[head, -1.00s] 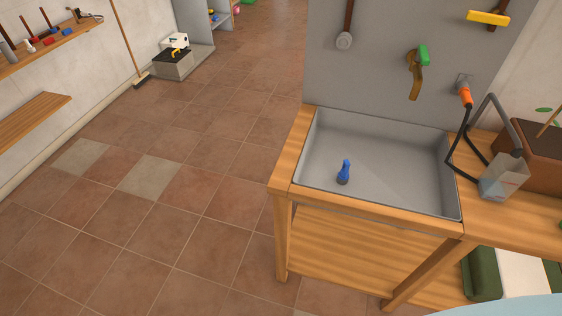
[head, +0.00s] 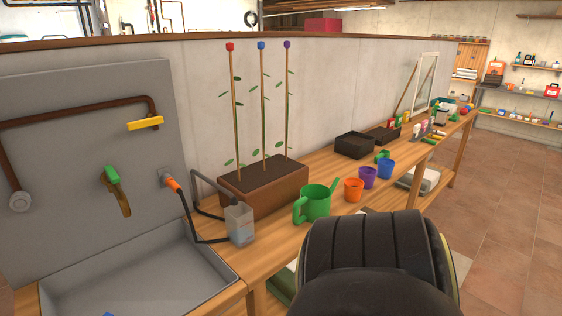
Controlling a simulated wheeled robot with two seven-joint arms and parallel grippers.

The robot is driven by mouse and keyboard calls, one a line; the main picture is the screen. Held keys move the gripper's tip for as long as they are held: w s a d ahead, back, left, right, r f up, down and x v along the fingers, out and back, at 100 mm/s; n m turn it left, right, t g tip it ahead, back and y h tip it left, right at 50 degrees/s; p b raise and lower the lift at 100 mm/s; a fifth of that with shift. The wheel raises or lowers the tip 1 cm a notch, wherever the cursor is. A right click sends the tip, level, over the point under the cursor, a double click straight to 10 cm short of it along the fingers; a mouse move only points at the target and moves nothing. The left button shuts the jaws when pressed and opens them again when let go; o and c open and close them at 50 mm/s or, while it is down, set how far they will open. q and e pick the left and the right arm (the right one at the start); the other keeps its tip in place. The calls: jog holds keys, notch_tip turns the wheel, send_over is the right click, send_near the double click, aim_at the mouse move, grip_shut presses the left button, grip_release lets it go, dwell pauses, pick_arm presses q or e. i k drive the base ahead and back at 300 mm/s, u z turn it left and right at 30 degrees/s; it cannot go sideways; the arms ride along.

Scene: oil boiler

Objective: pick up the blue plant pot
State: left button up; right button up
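The blue plant pot (head: 386,169) stands upright on the wooden bench, right of centre in the head view. A purple pot (head: 368,177) and an orange pot (head: 353,189) stand beside it, nearer to me along the bench. A small green item (head: 382,156) is just behind the blue pot. Neither of my grippers shows in this view.
A green watering can (head: 315,203) and a planter box (head: 266,190) with three stakes stand on the bench (head: 277,242). Black trays (head: 354,145) lie farther back. A grey sink (head: 140,275) is at the left. A dark padded rounded object (head: 370,255) fills the foreground. Floor (head: 505,220) shows at the right.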

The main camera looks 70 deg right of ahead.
aim_at(385, 166)
jog(key=z, duration=3.25)
jog(key=k, duration=0.1)
jog(key=u, duration=0.05)
